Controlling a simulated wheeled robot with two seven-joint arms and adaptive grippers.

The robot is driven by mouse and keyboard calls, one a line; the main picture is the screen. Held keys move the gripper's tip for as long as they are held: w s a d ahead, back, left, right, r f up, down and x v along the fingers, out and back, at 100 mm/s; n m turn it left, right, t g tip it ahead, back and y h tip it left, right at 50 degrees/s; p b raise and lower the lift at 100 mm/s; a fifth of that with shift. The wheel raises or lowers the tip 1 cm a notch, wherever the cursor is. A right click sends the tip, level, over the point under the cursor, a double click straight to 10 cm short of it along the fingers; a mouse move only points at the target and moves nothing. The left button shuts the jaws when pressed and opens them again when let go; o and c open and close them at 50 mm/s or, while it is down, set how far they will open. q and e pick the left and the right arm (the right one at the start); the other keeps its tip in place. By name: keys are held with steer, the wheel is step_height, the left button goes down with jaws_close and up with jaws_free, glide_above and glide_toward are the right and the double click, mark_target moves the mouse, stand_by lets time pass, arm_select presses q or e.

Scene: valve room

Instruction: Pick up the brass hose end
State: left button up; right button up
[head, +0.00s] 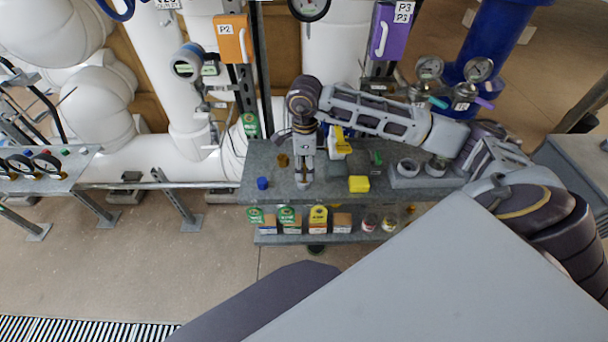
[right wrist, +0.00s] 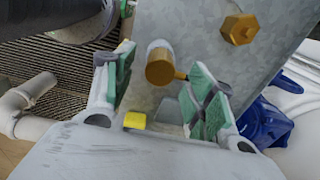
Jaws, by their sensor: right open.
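In the right wrist view, a brass cylindrical piece (right wrist: 160,66) with a round end face and a small side stub shows between my right gripper's fingers; it looks like the brass hose end. A second brass piece (right wrist: 239,28), six-sided with a knob, is farther up the grey metal top. My right gripper (right wrist: 160,92) is open, with green pads apart on either side. In the head view the right gripper (head: 304,180) points down over the bench, and a brass piece (head: 282,160) stands just left of it. I cannot tell whether the pads touch the piece. My left gripper is not in view.
White pipes (head: 180,90) rise behind.

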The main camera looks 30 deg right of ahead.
mark_target(304, 169)
steer(key=shift+f, duration=0.8)
steer(key=shift+f+b, duration=0.55)
steer(key=shift+f, duration=0.45)
steer(key=shift+c, duration=0.3)
steer(key=c, duration=0.5)
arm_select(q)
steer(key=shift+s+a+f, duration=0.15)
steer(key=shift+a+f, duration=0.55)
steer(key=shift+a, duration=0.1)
arm_select(e)
steer(key=c, duration=0.4)
